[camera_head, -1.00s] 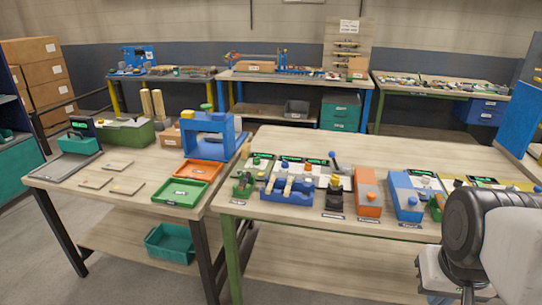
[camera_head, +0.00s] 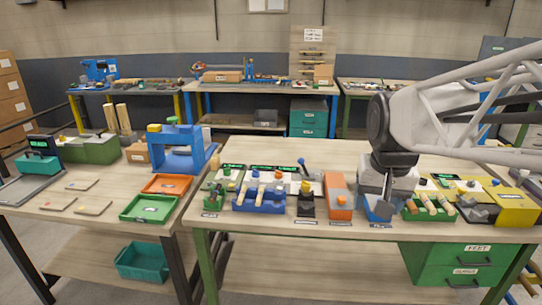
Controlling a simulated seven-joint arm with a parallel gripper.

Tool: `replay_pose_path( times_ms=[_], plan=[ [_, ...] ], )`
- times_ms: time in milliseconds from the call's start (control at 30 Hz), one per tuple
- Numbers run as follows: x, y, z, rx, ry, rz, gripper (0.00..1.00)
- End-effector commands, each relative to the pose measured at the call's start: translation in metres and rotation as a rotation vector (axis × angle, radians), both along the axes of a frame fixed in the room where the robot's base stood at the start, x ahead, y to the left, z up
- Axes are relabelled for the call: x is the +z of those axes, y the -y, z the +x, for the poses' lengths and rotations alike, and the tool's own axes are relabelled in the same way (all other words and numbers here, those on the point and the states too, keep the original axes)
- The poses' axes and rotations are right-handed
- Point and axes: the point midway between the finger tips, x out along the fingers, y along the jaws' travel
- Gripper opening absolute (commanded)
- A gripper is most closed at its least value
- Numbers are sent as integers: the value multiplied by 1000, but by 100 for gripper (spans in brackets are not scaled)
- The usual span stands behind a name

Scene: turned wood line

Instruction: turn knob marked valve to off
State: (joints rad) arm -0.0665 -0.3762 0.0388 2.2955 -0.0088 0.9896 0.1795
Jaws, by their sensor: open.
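A row of small control units stands along the front of the right-hand table (camera_head: 275,229). They include a blue unit with pale handles (camera_head: 262,203), a black unit with a yellow top (camera_head: 306,206), an orange unit (camera_head: 338,207) and a blue unit (camera_head: 376,212). Their labels are too small to read, so I cannot tell which knob is marked valve. My gripper (camera_head: 386,198) points down at the blue unit and hides much of it. Its jaws are open; whether they touch anything is unclear.
A green holder with wooden handles (camera_head: 430,213) and a yellow unit (camera_head: 517,208) stand close to the right of my gripper. A blue frame (camera_head: 184,150) and green tray (camera_head: 152,208) are on the left table. The right table's back left is clear.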

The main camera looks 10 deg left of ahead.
Motion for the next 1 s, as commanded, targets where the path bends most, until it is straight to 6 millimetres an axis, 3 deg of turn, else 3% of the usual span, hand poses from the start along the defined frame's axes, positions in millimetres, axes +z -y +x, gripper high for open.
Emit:
replay_pose_path(
  times_ms=[500, 1000],
  plan=[
    [28, -43, 124, -68, -33, 21, 63],
    [30, -99, 240, -135, -64, 36, 63]
  ],
)
